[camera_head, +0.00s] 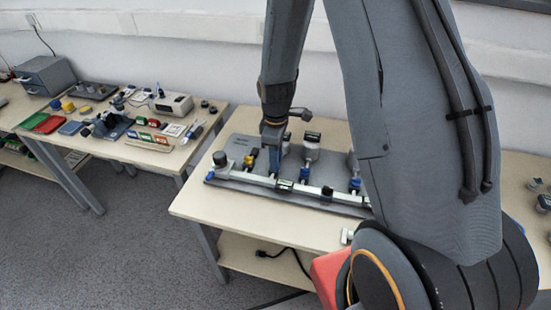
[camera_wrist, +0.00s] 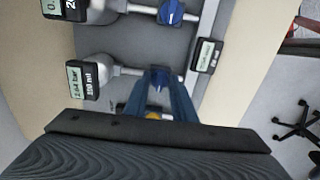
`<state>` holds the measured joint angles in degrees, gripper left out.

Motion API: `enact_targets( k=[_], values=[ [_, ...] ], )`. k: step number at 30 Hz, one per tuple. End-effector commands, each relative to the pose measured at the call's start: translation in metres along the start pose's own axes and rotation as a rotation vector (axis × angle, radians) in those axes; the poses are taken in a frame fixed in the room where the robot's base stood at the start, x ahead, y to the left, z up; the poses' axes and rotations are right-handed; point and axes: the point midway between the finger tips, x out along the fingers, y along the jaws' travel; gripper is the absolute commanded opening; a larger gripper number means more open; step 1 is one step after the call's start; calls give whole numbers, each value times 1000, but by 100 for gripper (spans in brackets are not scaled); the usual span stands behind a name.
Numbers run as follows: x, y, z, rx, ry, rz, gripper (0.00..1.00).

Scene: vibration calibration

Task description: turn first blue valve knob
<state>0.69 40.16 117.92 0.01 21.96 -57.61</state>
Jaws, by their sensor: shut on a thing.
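A grey valve board (camera_head: 330,205) lies on the wooden table, with a silver pipe along it and several blue knobs. My gripper (camera_head: 273,165) reaches down onto the pipe near its left part; the arm hides the knob there in the head view. In the wrist view my gripper's blue fingers (camera_wrist: 163,92) are shut on a blue valve knob (camera_wrist: 160,76), one finger on each side, and partly cover it. Another blue knob (camera_wrist: 171,12) is at the top of the wrist view. Other blue knobs (camera_head: 305,174) and (camera_head: 355,184) stand farther right on the board.
Displays stand close by: a gauge reading 2.64 bar (camera_wrist: 84,78), another gauge (camera_wrist: 65,9) and a small display on the pipe (camera_wrist: 205,55). A yellow part (camera_head: 249,160) is left of my gripper. Another table (camera_head: 150,158) stands at left.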

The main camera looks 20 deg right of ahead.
Motion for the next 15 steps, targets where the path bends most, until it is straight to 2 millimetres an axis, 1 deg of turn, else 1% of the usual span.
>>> enact_targets(
  k=[11,12,15],
  values=[
    [-1,2,-1,-5,3,4,1],
    [-1,2,-1,-5,3,4,27],
    [-1,2,-1,-5,2,4,41]
  ],
)
